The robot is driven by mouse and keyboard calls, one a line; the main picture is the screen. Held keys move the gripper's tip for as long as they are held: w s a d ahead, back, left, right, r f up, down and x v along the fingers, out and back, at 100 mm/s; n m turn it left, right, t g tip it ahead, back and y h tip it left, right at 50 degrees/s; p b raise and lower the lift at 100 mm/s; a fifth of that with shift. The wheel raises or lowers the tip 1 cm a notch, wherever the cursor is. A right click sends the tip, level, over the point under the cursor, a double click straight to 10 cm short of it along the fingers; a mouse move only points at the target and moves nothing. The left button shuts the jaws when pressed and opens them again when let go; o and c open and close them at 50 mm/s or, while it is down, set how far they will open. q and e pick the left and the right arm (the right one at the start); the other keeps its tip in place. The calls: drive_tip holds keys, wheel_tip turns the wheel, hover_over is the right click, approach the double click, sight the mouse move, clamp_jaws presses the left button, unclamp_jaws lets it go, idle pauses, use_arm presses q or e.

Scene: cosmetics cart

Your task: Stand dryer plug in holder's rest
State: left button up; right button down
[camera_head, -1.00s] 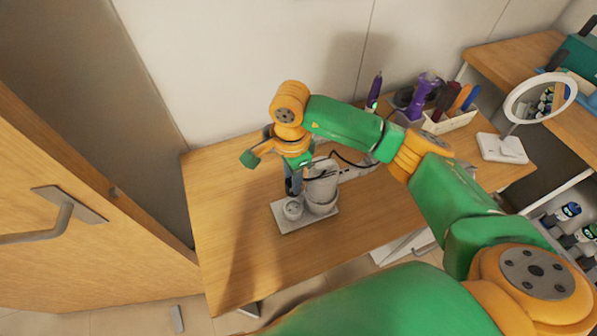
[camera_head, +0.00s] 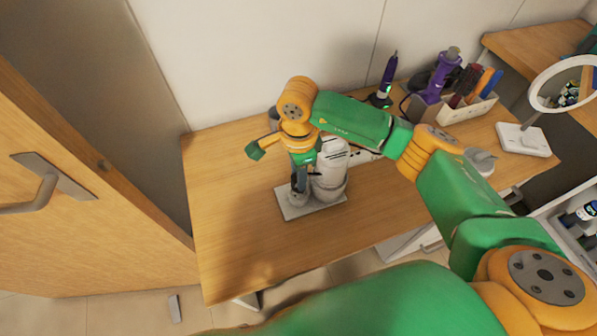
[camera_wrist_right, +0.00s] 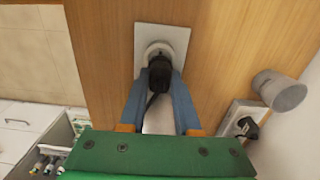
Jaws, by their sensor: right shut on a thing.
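My right gripper (camera_head: 299,184) is shut on the dark dryer plug, low over the small round rest (camera_head: 300,198) on the holder's pale base plate (camera_head: 325,203). In the right wrist view the black plug (camera_wrist_right: 159,74) sits between the two blue-grey fingers (camera_wrist_right: 158,92), with its cord running back between them. Its far end meets the white round rest (camera_wrist_right: 157,48); I cannot tell how deep it sits. My left gripper is not in view.
A power strip (camera_wrist_right: 240,115) with a black plug lies near the wall, by a grey cylinder (camera_wrist_right: 281,91). A purple styler (camera_head: 389,75), a brush box (camera_head: 468,108) and a round mirror (camera_head: 563,84) stand right. The table's left part is clear.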

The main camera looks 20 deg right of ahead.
drive_tip(key=shift+f, duration=0.1)
idle(0.3)
idle(0.4)
idle(0.4)
drive_tip(key=shift+b, duration=0.3)
idle(0.5)
drive_tip(key=shift+f+b, duration=1.1)
drive_tip(key=shift+b, duration=0.25)
drive_tip(key=shift+r, duration=0.15)
